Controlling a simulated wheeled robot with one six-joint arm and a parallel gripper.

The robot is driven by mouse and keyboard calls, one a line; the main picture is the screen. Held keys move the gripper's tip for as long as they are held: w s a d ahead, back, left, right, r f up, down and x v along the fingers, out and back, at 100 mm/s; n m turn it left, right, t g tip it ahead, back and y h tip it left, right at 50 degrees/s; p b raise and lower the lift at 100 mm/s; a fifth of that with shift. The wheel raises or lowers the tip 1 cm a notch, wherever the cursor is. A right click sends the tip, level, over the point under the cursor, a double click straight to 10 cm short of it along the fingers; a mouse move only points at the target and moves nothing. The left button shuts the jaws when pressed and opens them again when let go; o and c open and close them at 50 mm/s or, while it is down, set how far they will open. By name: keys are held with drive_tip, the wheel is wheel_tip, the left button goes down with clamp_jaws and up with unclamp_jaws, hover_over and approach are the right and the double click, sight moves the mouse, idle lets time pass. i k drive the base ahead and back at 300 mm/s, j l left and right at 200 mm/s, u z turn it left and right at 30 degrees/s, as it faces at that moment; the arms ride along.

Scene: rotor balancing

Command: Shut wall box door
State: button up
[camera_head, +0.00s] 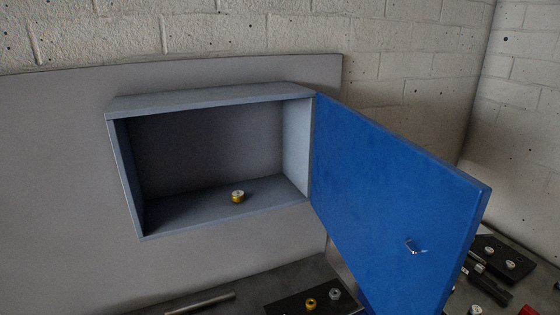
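The wall box (210,101) is a grey open-fronted box on a grey panel. Its blue door (385,195) hangs on the right side and stands wide open, swung out toward the camera. A small metal handle (414,247) sits low near the door's free edge. Inside the box, a small brass-coloured piece with a pale top (238,196) stands on the box floor. My gripper is not in view.
Below is a dark bench top (255,291) with a metal rod (200,303) and a black plate (290,306) bearing small brass and steel pieces. More dark parts (488,285) lie right of the door. The space before the box opening looks clear.

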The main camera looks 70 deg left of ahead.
sight(374, 190)
drive_tip(key=u, duration=2.8)
